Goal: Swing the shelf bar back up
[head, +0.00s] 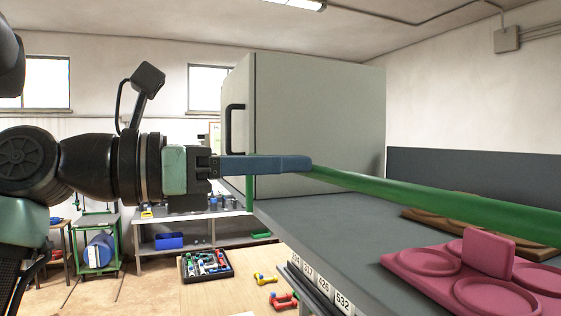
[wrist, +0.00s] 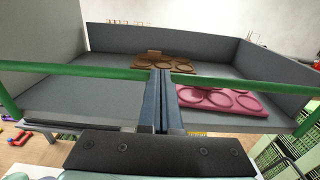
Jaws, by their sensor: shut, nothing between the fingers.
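The green shelf bar (head: 420,196) runs across the open front of the grey shelf (head: 335,215). In the wrist view the bar (wrist: 75,70) spans nearly the full width, with green side arms bending down at both ends. My gripper (head: 306,163) reaches in from the left with its long blue fingers together and nothing between them. In the wrist view the gripper (wrist: 161,74) lies across the middle of the bar and hides a short stretch of it. I cannot tell whether the fingers touch the bar.
A pink tray (head: 420,262) with round recesses and a brown tray (wrist: 180,62) stand on the shelf. A grey cabinet (head: 320,120) with a black handle stands at the shelf's left end. Below are a wooden table (head: 215,298) and a tray of coloured fittings (head: 188,274).

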